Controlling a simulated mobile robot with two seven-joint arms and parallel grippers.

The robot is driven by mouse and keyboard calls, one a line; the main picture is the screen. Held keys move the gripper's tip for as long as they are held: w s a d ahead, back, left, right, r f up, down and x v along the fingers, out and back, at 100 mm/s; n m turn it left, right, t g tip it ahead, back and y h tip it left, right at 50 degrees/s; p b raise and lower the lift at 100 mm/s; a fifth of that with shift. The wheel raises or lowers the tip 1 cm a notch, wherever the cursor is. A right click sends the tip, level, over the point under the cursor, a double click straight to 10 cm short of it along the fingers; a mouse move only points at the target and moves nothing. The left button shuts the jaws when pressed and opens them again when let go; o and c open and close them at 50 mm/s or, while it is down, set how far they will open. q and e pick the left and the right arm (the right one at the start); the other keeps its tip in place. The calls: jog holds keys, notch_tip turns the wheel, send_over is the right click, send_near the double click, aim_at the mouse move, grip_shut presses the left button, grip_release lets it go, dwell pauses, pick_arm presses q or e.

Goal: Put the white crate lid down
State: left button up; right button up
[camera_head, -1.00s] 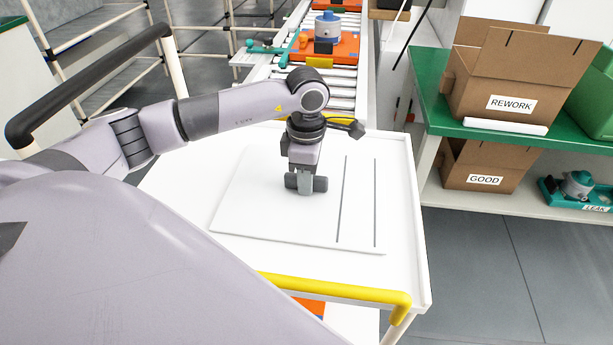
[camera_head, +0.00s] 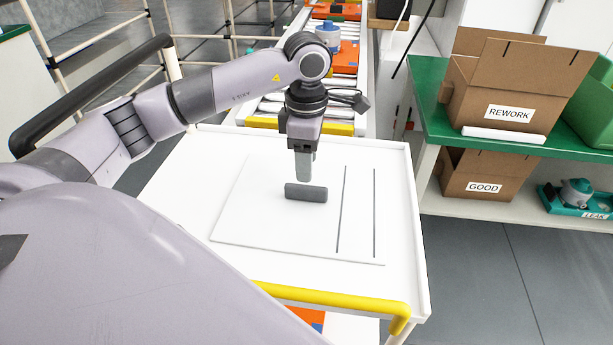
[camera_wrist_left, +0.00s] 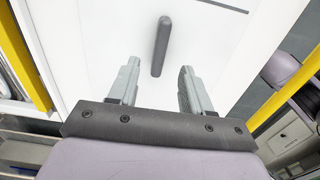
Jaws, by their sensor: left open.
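The white crate lid (camera_head: 270,222) lies flat on the white cart top. It has a dark grey handle (camera_head: 306,192) in its middle and two dark lines on its right part. My left gripper (camera_head: 304,178) is above and just behind the handle, apart from it. In the left wrist view the gripper (camera_wrist_left: 156,88) has its two fingers spread with nothing between them, and the handle (camera_wrist_left: 160,46) lies beyond the fingertips. My right gripper is not in view.
The white cart (camera_head: 400,215) has a yellow front bar (camera_head: 335,293). Behind it a roller conveyor carries orange trays (camera_head: 346,57). On the right, a green-topped bench (camera_head: 430,95) holds the REWORK box (camera_head: 520,85), with the GOOD box (camera_head: 490,170) on its lower shelf.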

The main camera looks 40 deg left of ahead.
aim_at(307, 186)
pick_arm(q)
jog(key=shift+r, duration=2.35)
